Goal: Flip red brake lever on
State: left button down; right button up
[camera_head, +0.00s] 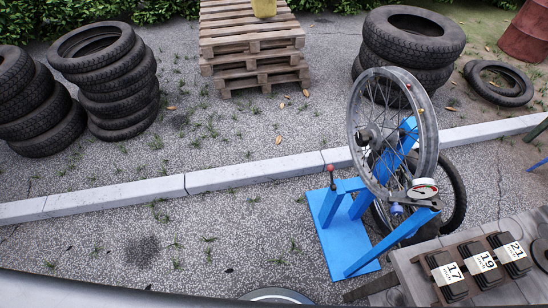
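A small red-tipped lever (332,176) stands roughly upright at the left end of a blue stand (340,228). Its red knob is at the top of a short dark stem. The stand carries a large spoked wheel (366,95) with a clear rim, and a round gauge (422,191) sits at its right. A black tyre is partly hidden behind the stand. Neither of my grippers is in view, and nothing touches the lever.
A grey bench (412,276) with several dark numbered blocks fills the lower right. A pale kerb (225,177) crosses behind the stand. Stacked tyres (120,85), wooden pallets (250,48) and a rusty barrel (526,32) stand farther back. The paving left of the stand is clear.

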aim_at(330, 168)
jog(key=u, duration=0.95)
jog(key=i, duration=1.15)
jog(key=z, duration=2.25)
